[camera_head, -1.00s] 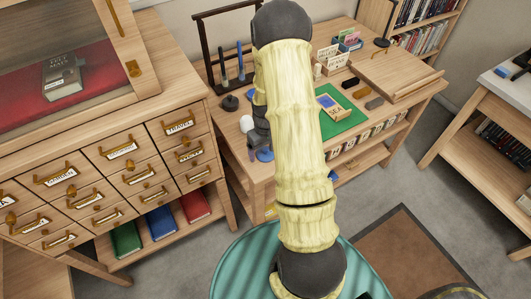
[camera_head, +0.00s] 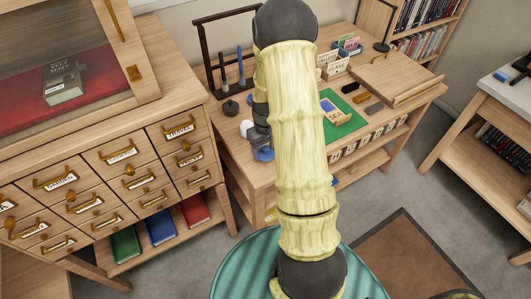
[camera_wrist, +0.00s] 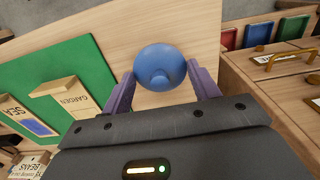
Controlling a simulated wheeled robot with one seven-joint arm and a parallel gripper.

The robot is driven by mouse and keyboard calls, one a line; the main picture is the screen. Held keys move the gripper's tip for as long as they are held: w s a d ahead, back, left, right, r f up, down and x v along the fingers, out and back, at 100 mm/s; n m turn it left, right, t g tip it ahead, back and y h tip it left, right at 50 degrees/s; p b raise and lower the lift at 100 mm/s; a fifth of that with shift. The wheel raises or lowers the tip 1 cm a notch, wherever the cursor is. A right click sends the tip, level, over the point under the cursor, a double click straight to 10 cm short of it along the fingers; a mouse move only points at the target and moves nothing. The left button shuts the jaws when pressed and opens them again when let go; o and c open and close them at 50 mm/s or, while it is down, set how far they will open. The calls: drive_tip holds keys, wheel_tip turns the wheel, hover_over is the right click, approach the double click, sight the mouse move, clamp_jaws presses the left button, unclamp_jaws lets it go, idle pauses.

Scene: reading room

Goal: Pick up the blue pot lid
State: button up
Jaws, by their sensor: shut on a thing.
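The blue pot lid (camera_wrist: 158,54) is round with a knob in its middle. In the wrist view it sits between the two purple fingers of my gripper (camera_wrist: 163,72), which is shut on it at opposite sides of its rim. In the head view part of the lid (camera_head: 264,154) shows beside my arm, at the near left part of the wooden desk (camera_head: 233,127). My arm hides much of the desk there, and I cannot tell whether the lid touches the desktop.
A pen rack (camera_head: 207,52) and card boxes (camera_head: 331,62) stand toward the back. A drawer cabinet (camera_head: 120,170) is close on the left.

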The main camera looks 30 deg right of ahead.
sight(266, 147)
wheel_tip(266, 147, up, 7)
idle(0.7)
